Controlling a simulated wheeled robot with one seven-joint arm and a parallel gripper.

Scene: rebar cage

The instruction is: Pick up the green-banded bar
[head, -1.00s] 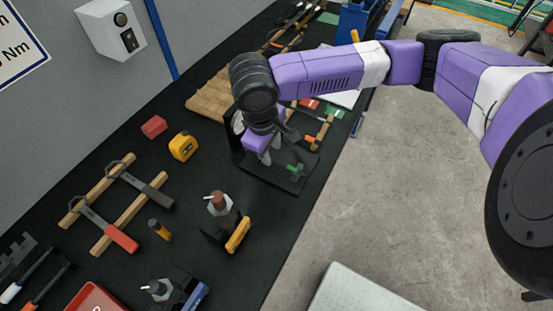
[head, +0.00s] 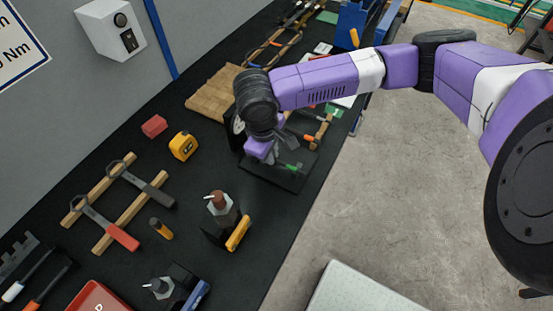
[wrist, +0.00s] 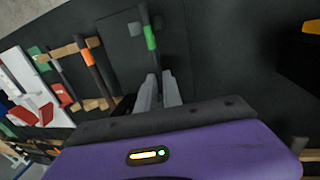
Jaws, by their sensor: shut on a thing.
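The green-banded bar (wrist: 150,38) is a thin dark bar with a bright green band. In the wrist view it runs from the top of the picture down between my gripper's grey fingers (wrist: 159,92). In the head view its green band (head: 293,167) shows just right of my gripper (head: 271,159), over a dark flat plate (head: 268,178). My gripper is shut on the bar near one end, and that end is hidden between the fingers. I cannot tell whether the bar touches the plate.
An orange-banded bar (wrist: 88,58) lies close by across wooden strips (wrist: 64,51). A grey-and-brown bottle-like tool (head: 221,207) and a yellow tape measure (head: 183,146) stand nearer on the black bench. The bench's right edge is close to the plate, with open floor beyond.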

